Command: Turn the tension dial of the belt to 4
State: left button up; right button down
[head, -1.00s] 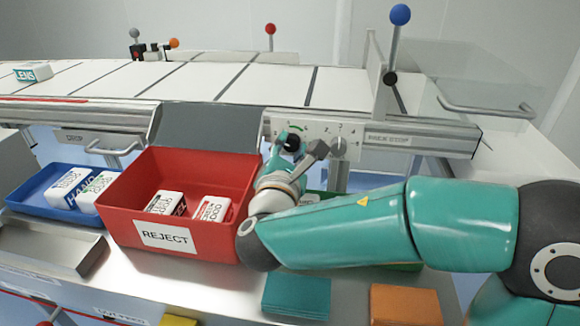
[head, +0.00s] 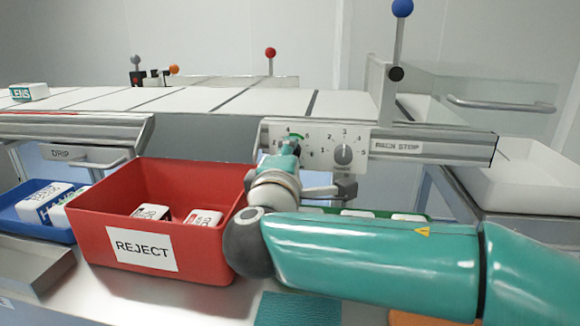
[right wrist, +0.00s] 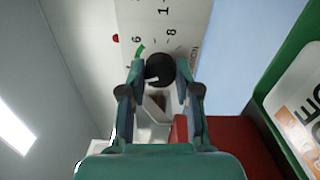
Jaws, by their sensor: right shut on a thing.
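A pale control panel (head: 316,134) on the belt's front rail carries two dials. My right gripper (right wrist: 160,75) is shut on the black knob (right wrist: 160,68) of the left dial, with one finger on each side of it. In the head view, my right gripper (head: 287,155) covers most of that knob. A green arc and the figures 6 and 8 show around the knob in the wrist view; a small pale mark shows on its face, but the setting is unclear. The right dial (head: 343,154), grey, is numbered 1 to 5 and stands free. My left gripper is out of view.
A red REJECT bin (head: 180,225) holding white boxes stands left of my right arm. A blue tray (head: 38,230) is further left. A green tray (head: 318,210) lies partly behind my arm. A lever with a blue ball (head: 402,9) rises right of the panel.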

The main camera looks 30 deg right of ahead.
jog(key=shift+d+f+m, duration=0.1)
jog(key=shift+f+m, duration=0.1)
jog(key=shift+m, duration=0.3)
jog(key=c, duration=0.9)
grip_release()
jog(key=shift+s, duration=0.1)
jog(key=shift+o, duration=0.4)
jog(key=shift+r, duration=0.1)
jog(key=v, duration=1.2)
